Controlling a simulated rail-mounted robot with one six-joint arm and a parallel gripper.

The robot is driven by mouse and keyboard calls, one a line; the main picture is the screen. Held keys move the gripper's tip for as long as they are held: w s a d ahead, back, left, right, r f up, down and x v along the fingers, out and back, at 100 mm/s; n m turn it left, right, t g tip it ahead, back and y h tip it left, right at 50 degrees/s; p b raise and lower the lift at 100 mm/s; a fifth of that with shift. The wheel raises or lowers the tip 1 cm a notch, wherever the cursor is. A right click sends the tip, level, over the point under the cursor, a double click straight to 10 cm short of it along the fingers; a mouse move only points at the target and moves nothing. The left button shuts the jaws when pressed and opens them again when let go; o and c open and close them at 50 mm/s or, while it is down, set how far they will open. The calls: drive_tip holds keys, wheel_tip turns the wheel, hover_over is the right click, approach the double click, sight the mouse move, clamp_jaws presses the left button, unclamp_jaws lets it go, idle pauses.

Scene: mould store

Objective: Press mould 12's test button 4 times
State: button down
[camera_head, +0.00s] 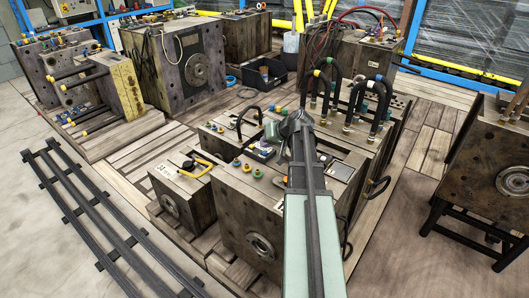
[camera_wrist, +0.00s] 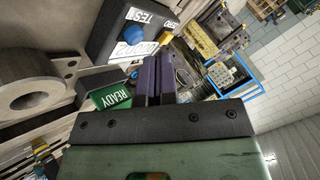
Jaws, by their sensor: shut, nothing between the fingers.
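In the wrist view a dark control box (camera_wrist: 105,40) carries labels reading TEST (camera_wrist: 147,19) and ZERO (camera_wrist: 172,24), a blue button (camera_wrist: 133,60), a yellow button (camera_wrist: 165,37) and a white strip (camera_wrist: 128,50). I cannot read a number 12.
Black hoses (camera_head: 375,97) arch up just right of my arm. A smaller mould (camera_head: 170,190) with a yellow handle stands left. Other moulds (camera_head: 185,65) stand behind, one on a black stand (camera_head: 480,150) at right. Rails (camera_head: 100,215) cross the floor at left.

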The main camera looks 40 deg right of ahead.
drive_tip(key=shift+f+b, duration=0.35)
drive_tip(key=shift+f, duration=0.1)
drive_tip(key=shift+f+b, duration=0.4)
drive_tip(key=shift+b, duration=0.05)
idle(0.3)
drive_tip(key=shift+r+p, duration=0.9)
wheel_tip(320, 180, up, 5)
drive_tip(key=p, duration=0.5)
idle(2.3)
wheel_tip(320, 180, up, 4)
drive_tip(key=p, duration=0.4)
hover_over(266, 151)
wheel_tip(266, 151, down, 9)
drive_tip(key=b, duration=0.9)
